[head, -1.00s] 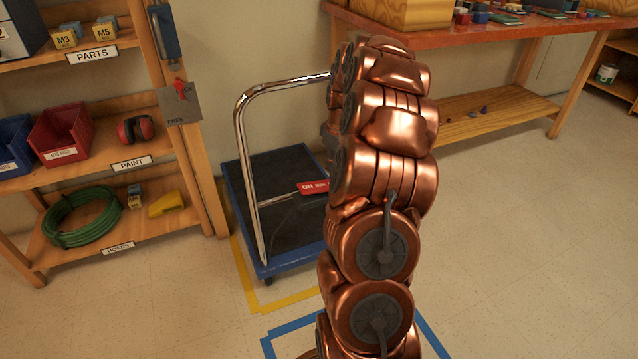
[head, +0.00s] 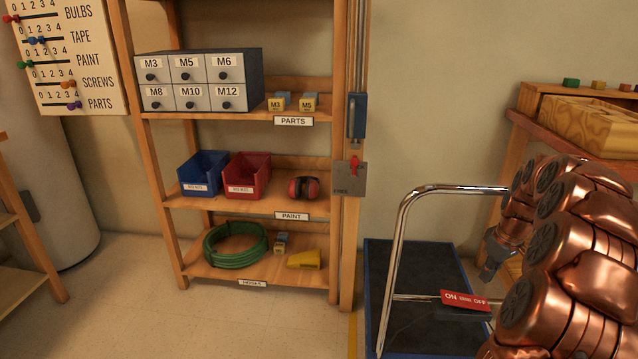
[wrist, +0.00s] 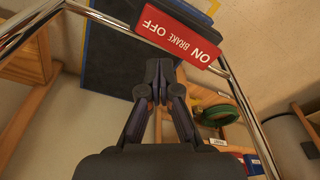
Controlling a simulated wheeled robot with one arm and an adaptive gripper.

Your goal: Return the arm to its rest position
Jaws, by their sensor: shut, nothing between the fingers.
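My arm shows at the right edge of the head view as a stack of copper-coloured links, bent and held beside the cart. My gripper (head: 492,262) hangs at its far end, dark grey and partly hidden by the links. In the wrist view my gripper (wrist: 158,100) points toward the cart with its fingers together and nothing between them. The cart's chrome handle (head: 402,225) stands to its left, apart from it in the head view.
The blue-edged cart (head: 378,270) carries a red brake sign (head: 465,301). A wooden shelf (head: 185,283) holds drawers, bins (head: 247,176), earmuffs (head: 303,187) and a green hose (head: 236,258). A workbench (head: 515,120) stands behind my arm. Floor in front of the shelf is clear.

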